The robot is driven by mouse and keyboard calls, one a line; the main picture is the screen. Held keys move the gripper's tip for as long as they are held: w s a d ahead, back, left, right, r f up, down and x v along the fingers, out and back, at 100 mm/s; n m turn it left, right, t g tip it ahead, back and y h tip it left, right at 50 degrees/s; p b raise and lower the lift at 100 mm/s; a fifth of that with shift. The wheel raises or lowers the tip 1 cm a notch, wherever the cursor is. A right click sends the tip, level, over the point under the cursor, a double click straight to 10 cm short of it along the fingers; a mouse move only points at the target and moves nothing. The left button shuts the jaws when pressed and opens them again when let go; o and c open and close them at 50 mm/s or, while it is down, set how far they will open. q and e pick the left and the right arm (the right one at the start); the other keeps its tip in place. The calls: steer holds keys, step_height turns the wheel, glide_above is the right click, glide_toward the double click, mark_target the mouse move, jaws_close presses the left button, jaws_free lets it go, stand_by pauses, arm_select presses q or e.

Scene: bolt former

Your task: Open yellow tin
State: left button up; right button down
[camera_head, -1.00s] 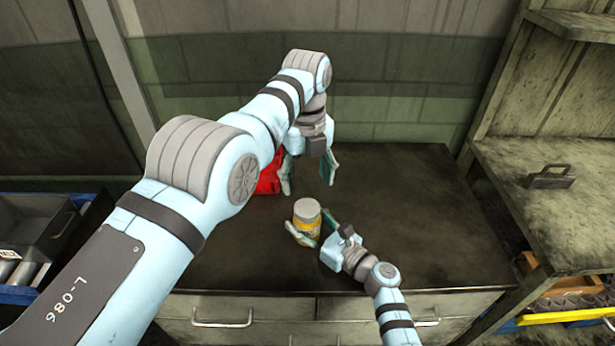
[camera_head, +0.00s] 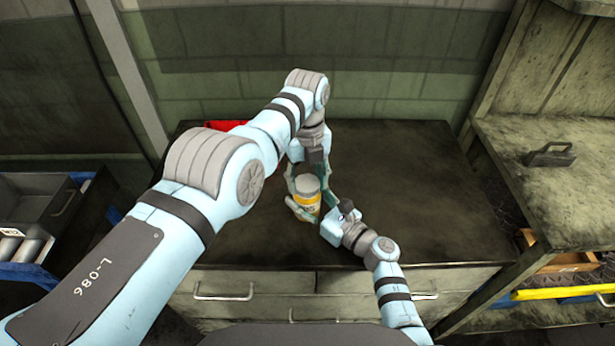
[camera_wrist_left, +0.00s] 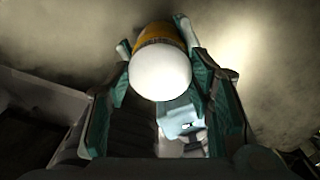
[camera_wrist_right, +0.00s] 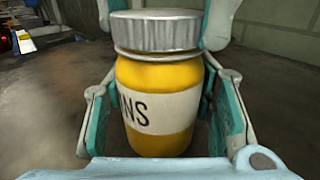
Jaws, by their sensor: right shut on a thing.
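The yellow tin (camera_head: 306,203) is a jar with a pale label and a grey ridged lid (camera_head: 306,184), upright on the dark worktop. My right gripper (camera_head: 312,210) is shut around the tin's body, below the lid. The right wrist view shows the tin (camera_wrist_right: 155,100) between its fingers, with the lid (camera_wrist_right: 155,30) on top. My left gripper (camera_head: 308,177) points down over the tin from above, its fingers on either side of the lid. In the left wrist view the lid (camera_wrist_left: 160,73) sits between these spread fingers, apparently with gaps.
A red object (camera_head: 225,125) lies on the worktop (camera_head: 410,170) behind my left arm, partly hidden. A grey bin (camera_head: 40,205) stands at the left. A shelf unit (camera_head: 545,185) with a dark handled object (camera_head: 550,154) is at the right. The worktop right of the tin is clear.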

arm_select(q)
steer(key=shift+c, duration=1.3)
steer(key=n, duration=2.2)
steer(key=shift+n, duration=0.3)
steer(key=n, duration=1)
steer(key=shift+r, duration=0.1)
steer(key=n, duration=0.4)
steer(key=shift+n, duration=0.3)
steer(key=n, duration=0.9)
steer(key=shift+n, duration=0.3)
steer(key=n, duration=0.3)
steer(key=shift+a, duration=0.1)
steer(key=n, duration=0.3)
